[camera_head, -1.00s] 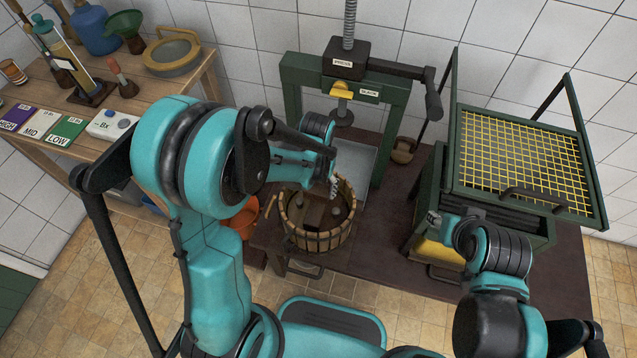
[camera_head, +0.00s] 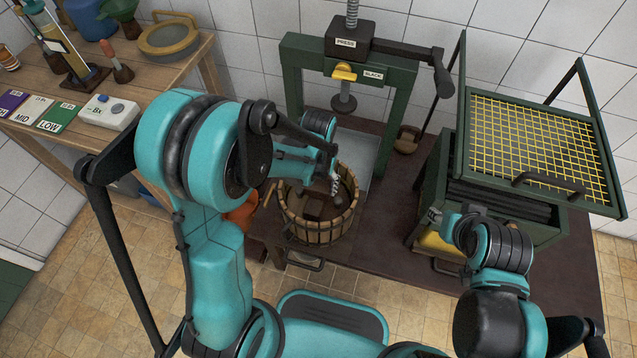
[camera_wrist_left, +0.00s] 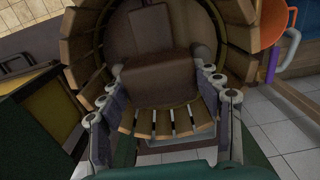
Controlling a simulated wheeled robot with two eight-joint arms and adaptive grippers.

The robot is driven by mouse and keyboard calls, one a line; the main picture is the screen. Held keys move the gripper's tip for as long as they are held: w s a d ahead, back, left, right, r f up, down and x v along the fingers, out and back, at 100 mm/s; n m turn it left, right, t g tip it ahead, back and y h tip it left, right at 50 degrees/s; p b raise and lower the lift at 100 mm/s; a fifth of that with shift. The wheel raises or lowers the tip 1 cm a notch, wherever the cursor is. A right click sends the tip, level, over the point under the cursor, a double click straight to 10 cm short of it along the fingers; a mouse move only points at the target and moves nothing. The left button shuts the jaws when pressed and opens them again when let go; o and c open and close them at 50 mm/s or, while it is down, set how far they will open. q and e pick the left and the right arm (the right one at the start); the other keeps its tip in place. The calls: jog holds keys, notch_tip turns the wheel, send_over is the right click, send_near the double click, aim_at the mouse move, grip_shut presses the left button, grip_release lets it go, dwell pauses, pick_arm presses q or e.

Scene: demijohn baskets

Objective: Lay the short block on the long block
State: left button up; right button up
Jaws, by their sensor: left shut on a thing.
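A slatted wooden basket (camera_head: 318,228) stands on the dark table below the press. My left gripper (camera_head: 335,187) reaches into its open top from above. In the left wrist view, the left gripper (camera_wrist_left: 162,97) is shut on a brown block (camera_wrist_left: 158,78), apparently the short block, with one finger at each side. Another brown block (camera_wrist_left: 157,28), apparently the long block, shows just beyond it inside the basket, partly covered. I cannot tell whether the two blocks touch. My right gripper (camera_head: 437,218) is by the green rack at right; its fingers are too small to read.
The green screw press (camera_head: 398,110) stands behind the basket. The green rack with a yellow mesh lid (camera_head: 540,140) is at right. An orange bucket (camera_head: 243,213) is left of the basket. A wooden bench (camera_head: 150,90) with tools and labelled cards is at left.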

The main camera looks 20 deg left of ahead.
pick_arm(q)
jog(key=shift+f+b, duration=0.55)
dwell(0.5)
jog(key=o, duration=1.3)
jog(key=shift+r, duration=0.1)
notch_tip(320, 180, up, 12)
jog(key=s+a+r+t, duration=0.2)
jog(key=s+t, duration=0.1)
jog(key=s, duration=0.2)
jog(key=s+a+r+t, duration=0.2)
jog(key=s+t, duration=0.2)
jog(key=s, duration=0.1)
jog(key=shift+s+a+r, duration=0.15)
jog(key=shift+a+r, duration=0.2)
jog(key=shift+a, duration=0.05)
